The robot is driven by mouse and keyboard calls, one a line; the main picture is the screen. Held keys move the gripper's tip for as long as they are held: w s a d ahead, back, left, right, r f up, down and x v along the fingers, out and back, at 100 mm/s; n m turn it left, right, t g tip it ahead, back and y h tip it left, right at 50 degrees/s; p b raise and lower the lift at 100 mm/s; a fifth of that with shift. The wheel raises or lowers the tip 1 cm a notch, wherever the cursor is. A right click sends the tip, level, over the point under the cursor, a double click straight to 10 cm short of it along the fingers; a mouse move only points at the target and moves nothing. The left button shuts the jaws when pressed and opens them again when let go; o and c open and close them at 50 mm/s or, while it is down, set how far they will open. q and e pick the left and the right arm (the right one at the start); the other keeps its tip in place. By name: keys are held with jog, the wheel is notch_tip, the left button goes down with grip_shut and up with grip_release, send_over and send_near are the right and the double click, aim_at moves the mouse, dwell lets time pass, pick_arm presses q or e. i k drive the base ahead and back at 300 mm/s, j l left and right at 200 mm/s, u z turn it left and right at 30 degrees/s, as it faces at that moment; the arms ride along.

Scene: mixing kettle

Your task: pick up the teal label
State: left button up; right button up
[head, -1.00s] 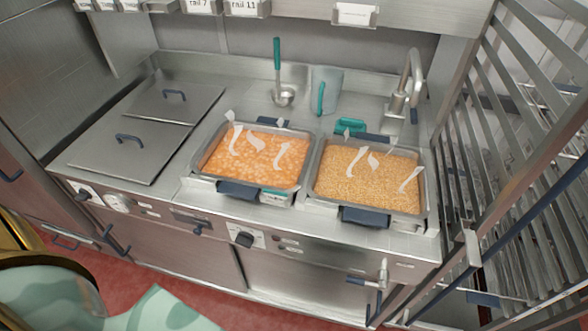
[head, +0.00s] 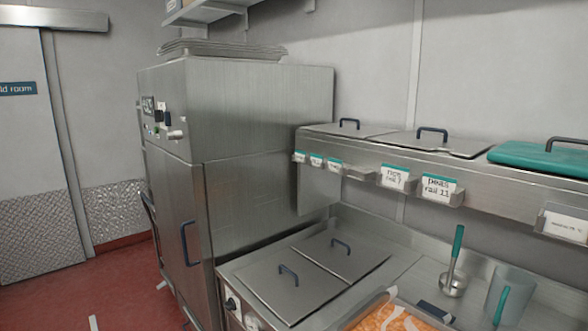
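Several white labels with teal top edges sit in holders along the front of the raised shelf. The larger ones read "rice rail 7" (head: 394,178) and "peas rail 11" (head: 438,188). Three smaller ones, a left label (head: 299,156), a middle label (head: 316,160) and a right label (head: 334,164), have print too small to read. A whiter label (head: 566,226) sits at the far right. I cannot tell which is the teal label. Neither of my grippers is in view.
A tall steel cabinet (head: 245,125) stands left of the counter. Lidded wells (head: 292,283), a pan of orange food (head: 385,318), a teal-handled ladle (head: 455,260) and a clear jug (head: 510,293) are below the shelf. Red floor (head: 75,285) lies open at left.

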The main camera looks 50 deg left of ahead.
aim_at(333, 164)
jog(key=u, duration=1.45)
jog(key=l+z, duration=0.1)
jog(key=z, duration=0.35)
jog(key=l+z, duration=0.15)
jog(key=z, duration=0.3)
jog(key=l+z, duration=0.1)
jog(key=z, duration=0.35)
jog(key=u, duration=1.45)
jog(key=j+z, duration=0.1)
jog(key=z, duration=0.3)
jog(key=j+z, duration=0.1)
jog(key=z, duration=0.3)
jog(key=i+j+z, duration=0.1)
jog(key=z, duration=0.35)
jog(key=j+z, duration=0.1)
jog(key=z, duration=0.3)
jog(key=k+j+z, duration=0.1)
jog(key=j+z, duration=0.2)
jog(key=j, duration=0.15)
jog(key=k+j+z, duration=0.25)
jog(key=j, duration=0.2)
jog(key=k+j+z, duration=0.1)
jog(key=j+z, duration=0.2)
jog(key=k+j+z, duration=0.25)
jog(key=j, duration=0.2)
